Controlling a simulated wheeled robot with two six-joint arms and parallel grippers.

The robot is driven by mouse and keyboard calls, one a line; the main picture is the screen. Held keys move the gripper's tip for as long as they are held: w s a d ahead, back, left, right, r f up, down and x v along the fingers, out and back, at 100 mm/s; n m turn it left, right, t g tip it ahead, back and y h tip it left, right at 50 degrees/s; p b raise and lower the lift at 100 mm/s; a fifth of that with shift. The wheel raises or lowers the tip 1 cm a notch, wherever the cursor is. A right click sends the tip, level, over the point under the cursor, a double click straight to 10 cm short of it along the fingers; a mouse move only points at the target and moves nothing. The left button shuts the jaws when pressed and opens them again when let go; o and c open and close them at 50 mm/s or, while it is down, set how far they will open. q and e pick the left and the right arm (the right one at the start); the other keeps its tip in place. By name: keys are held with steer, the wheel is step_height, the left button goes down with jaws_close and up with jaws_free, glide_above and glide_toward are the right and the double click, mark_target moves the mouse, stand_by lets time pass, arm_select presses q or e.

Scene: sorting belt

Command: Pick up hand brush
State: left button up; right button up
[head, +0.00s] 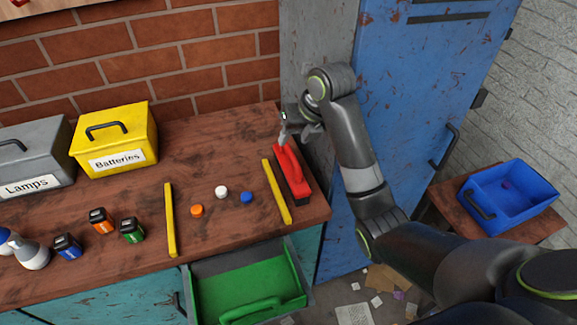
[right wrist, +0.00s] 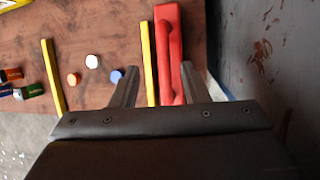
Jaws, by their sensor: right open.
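The red hand brush (head: 292,174) with dark bristles lies near the right end of the wooden bench, beside a yellow strip. My right gripper (head: 290,132) is over the far end of the brush, its fingers pointing down. In the right wrist view the brush (right wrist: 170,55) runs up from between the two open fingers (right wrist: 160,88), nearer the right finger. I cannot tell whether a finger touches it. My left gripper is not in view.
Yellow strips (head: 276,191) (head: 170,220) flank orange, white and blue caps (head: 222,192). Several small batteries (head: 102,221), a yellow Batteries box (head: 115,140) and a grey Lamps box (head: 35,155) stand left. A green drawer (head: 245,285) is open below; a blue bin (head: 510,195) stands right.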

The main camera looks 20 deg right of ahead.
mark_target(291, 151)
steer(key=shift+a+f+b, duration=0.1)
steer(key=shift+f+b, duration=0.6)
steer(key=shift+w+f, duration=0.15)
steer(key=shift+w+a+f+b, duration=0.1)
steer(key=shift+f+b, duration=0.15)
steer(key=shift+b, duration=0.1)
steer(key=x, duration=0.4)
steer(key=shift+s+d+f, duration=0.2)
steer(key=shift+s+f, duration=0.05)
steer(key=shift+s, duration=0.05)
steer(key=shift+w+a+f, duration=0.1)
steer(key=shift+w+f, duration=0.05)
steer(key=shift+f, duration=0.1)
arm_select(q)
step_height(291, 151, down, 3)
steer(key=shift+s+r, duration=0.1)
arm_select(e)
steer(key=shift+c, duration=0.4)
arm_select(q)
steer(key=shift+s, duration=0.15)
arm_select(e)
jaws_close()
